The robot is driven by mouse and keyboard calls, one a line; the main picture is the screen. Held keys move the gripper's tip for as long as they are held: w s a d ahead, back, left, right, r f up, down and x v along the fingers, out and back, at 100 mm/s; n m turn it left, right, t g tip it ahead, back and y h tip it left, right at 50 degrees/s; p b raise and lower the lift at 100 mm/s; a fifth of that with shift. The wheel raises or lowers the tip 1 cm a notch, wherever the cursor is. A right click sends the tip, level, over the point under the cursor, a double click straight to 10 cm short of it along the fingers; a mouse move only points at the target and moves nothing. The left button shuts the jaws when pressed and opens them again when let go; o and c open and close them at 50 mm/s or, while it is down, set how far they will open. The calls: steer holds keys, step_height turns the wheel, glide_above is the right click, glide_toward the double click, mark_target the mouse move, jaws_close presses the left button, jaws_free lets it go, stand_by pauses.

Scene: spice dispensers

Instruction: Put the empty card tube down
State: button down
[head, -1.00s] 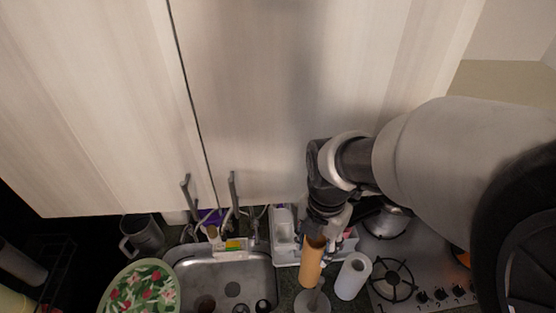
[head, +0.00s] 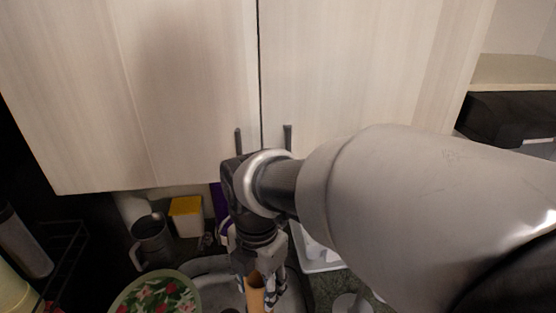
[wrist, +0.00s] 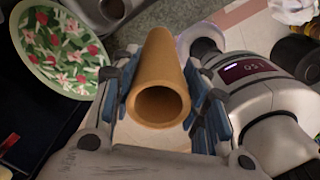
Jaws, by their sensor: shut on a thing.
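The empty card tube (head: 256,291) is a plain orange-brown cylinder held in my gripper (head: 262,282), over the sink area in the head view. Its lower end is cut off by the bottom edge there. In the wrist view the tube (wrist: 162,70) lies between the two blue-padded fingers of my gripper (wrist: 163,98). Its open, hollow end faces the camera. The fingers are shut on its sides. Its far end points away, and I cannot see it touching anything.
A floral green plate (head: 158,300) is left of the tube, and shows in the wrist view (wrist: 66,48). The sink (head: 212,268) is partly hidden by my arm. A grey mug (head: 152,240) and yellow box (head: 187,215) stand behind. Cabinet doors (head: 330,70) hang above.

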step_height(320, 180, down, 19)
steer(key=b, duration=0.3)
steer(key=shift+b, duration=0.3)
steer(key=shift+d, duration=0.1)
steer(key=shift+f, duration=0.1)
steer(key=c, duration=0.9)
jaws_free()
steer(key=shift+r, duration=0.2)
